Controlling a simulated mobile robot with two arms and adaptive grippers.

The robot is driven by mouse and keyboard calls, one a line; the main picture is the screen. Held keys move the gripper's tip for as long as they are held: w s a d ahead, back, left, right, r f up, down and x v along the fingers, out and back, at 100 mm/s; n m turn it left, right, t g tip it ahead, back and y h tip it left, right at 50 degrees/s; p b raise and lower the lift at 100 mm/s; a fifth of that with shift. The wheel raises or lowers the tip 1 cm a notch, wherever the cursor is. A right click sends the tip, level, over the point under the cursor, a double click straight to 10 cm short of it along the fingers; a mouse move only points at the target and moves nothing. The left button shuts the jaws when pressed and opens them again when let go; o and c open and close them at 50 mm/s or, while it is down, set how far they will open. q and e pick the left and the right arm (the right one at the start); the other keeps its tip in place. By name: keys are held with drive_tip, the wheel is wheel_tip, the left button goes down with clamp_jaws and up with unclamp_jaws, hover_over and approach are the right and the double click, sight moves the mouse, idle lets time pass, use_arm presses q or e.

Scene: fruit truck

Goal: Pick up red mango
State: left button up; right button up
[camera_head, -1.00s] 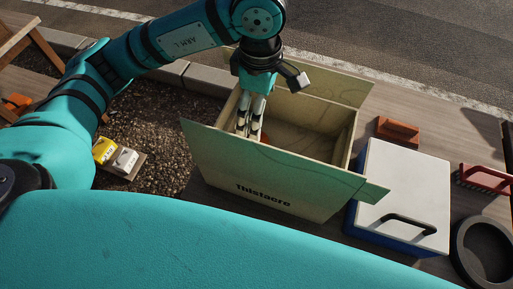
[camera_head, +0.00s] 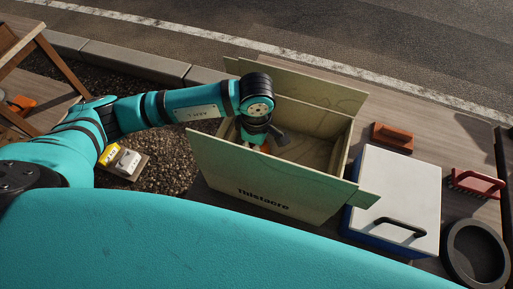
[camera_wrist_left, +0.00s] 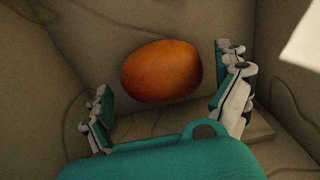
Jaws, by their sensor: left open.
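The red mango (camera_wrist_left: 162,71) looks orange-red and lies inside the cardboard box (camera_head: 262,188). A small orange-red patch of it shows in the head view (camera_head: 265,146) beside my left wrist. My left gripper (camera_wrist_left: 168,82) is open, with one finger on each side of the mango; gaps show between the mango and both fingers. In the head view my left arm reaches down into the box, and the box wall hides the fingertips. My right gripper is not in view.
The box's flaps (camera_head: 308,82) stand open around it. Right of it are a blue and white cooler (camera_head: 400,195), a brown block (camera_head: 392,136), a red brush (camera_head: 476,184) and a dark round tray (camera_head: 476,252).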

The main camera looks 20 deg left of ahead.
use_arm(q)
drive_tip(key=shift+f, duration=0.75)
drive_tip(key=c, duration=0.7)
drive_tip(key=shift+r, duration=0.15)
